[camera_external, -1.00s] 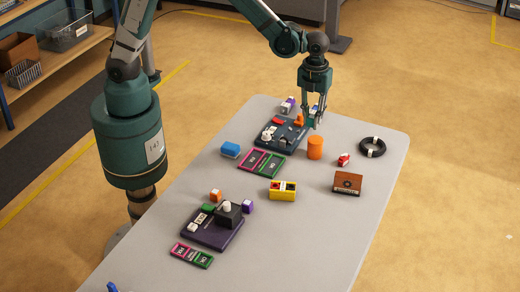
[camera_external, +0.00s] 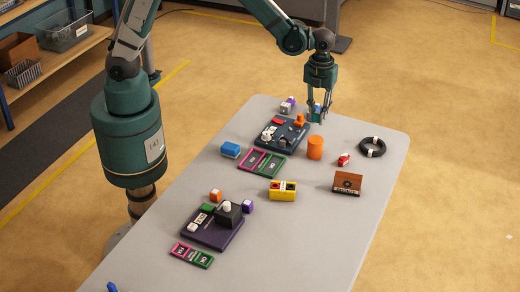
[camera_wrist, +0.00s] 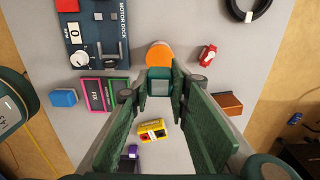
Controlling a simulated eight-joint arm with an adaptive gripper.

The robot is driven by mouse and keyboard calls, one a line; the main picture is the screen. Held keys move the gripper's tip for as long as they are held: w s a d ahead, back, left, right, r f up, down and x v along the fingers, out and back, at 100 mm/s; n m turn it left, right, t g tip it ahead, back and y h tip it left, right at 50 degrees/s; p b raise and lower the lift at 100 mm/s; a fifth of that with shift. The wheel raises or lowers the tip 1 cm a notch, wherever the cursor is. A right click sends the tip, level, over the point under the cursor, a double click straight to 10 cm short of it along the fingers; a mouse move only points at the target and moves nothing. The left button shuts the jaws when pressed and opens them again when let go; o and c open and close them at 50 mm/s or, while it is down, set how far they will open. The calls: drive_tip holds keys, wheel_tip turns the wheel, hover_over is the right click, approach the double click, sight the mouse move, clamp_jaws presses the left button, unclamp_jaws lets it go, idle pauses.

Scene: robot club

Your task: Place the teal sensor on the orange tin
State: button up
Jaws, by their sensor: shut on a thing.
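The teal sensor (camera_wrist: 159,88), a small block with a grey face, is held between my gripper's fingertips (camera_wrist: 160,86) in the wrist view. My gripper (camera_external: 319,117) is shut on it; in the external view the sensor is hard to make out among the fingers. The orange tin (camera_external: 315,148) stands upright on the table, apart from the other things. In the external view my gripper appears above and behind it. In the wrist view the orange tin (camera_wrist: 160,54) shows just beyond the sensor, which overlaps its near edge. I cannot tell the height gap between them.
A dark motor dock board (camera_external: 281,135) lies left of the tin. A red item (camera_external: 344,160), a black ring (camera_external: 372,147) and a brown box (camera_external: 347,183) are to the right. A yellow block (camera_external: 283,190) stands nearer. Bare table surrounds the tin.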

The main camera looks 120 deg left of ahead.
sight(318, 112)
drive_tip(key=shift+f, duration=2.35)
drive_tip(key=shift+f, duration=0.1)
drive_tip(key=shift+f, duration=1.75)
drive_tip(key=shift+f+b, duration=0.2)
drive_tip(key=shift+b, duration=0.25)
drive_tip(key=o, duration=0.8)
drive_tip(key=shift+r, duration=0.15)
wheel_tip(318, 112, up, 12)
drive_tip(key=shift+r+p, duration=0.1)
drive_tip(key=shift+p, duration=0.5)
